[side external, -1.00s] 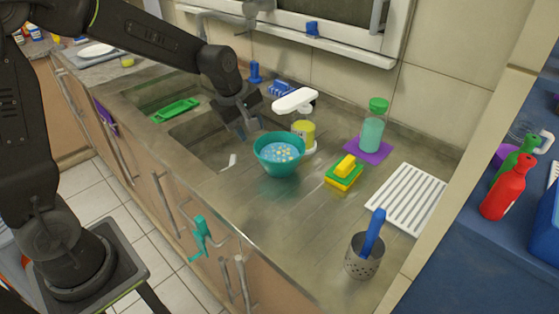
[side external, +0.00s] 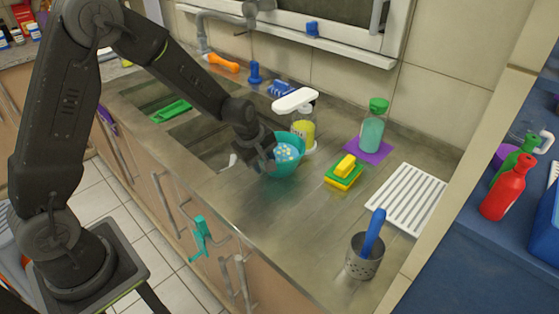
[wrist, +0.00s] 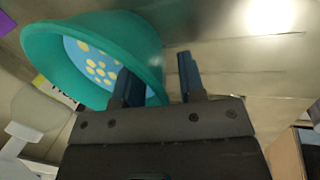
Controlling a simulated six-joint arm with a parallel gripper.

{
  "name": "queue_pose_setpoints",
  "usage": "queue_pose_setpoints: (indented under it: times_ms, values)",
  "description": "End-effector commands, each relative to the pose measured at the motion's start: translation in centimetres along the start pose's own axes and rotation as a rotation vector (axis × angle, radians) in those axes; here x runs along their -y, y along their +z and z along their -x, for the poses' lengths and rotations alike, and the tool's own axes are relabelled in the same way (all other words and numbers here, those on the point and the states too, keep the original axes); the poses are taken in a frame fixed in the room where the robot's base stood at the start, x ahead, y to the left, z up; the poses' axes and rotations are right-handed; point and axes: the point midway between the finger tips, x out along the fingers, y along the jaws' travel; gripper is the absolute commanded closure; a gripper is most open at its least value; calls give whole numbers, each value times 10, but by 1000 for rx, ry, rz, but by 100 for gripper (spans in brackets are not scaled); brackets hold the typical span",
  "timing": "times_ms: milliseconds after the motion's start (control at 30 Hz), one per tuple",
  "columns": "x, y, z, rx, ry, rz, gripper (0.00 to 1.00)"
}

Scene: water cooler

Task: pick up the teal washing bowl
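The teal washing bowl (side external: 289,167), with a blue inside dotted pale yellow, stands on the metal counter right of the sinks. My gripper (side external: 266,162) is at the bowl's left, near side and covers part of it in the side view. In the wrist view, the bowl (wrist: 132,28) fills the upper left. My gripper (wrist: 156,68) is open there, with one finger over the inside of the bowl and the other outside, the rim and wall between them. A gap shows between the wall and the outer finger.
Further right are a green-capped bottle (side external: 373,127), a white rack (side external: 406,198) and a metal holder (side external: 363,258). The counter in front of the bowl is clear.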

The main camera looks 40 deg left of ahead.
Motion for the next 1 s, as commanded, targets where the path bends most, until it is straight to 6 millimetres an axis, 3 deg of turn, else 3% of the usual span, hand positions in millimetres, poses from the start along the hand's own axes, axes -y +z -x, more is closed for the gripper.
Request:
queue_pose_setpoints:
  times_ms: [100, 367, 733, 1000]
  values:
    - [0, 0, -11, 0, 0, -1, 63]
    - [-1, 0, -12, -1, 2, -1, 64]
    - [0, 0, -12, 0, 1, -1, 100]
    - [0, 0, -12, 0, 1, -1, 100]
